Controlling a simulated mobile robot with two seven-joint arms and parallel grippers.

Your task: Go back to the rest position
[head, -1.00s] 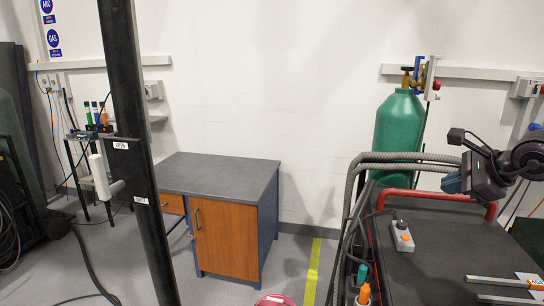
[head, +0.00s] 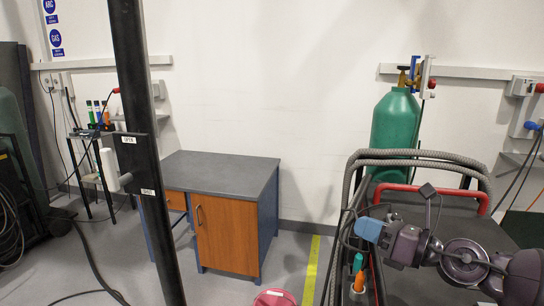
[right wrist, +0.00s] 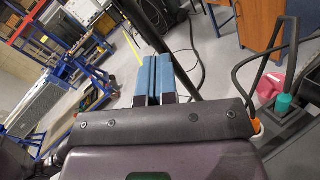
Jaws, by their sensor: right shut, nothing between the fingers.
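My right gripper (head: 370,229) is at the lower right of the head view, above the dark-topped cart (head: 425,212) with the red rail. Its blue fingers point left. In the right wrist view the two blue fingers (right wrist: 153,78) lie side by side, shut, with nothing between them. My left gripper is not in view.
A green gas cylinder (head: 396,132) stands behind the cart, with grey hoses (head: 430,155) looping over the red rail (head: 440,189). A dark post (head: 140,120) with a white handle stands at left. A wooden-door cabinet (head: 227,232) stands by the wall.

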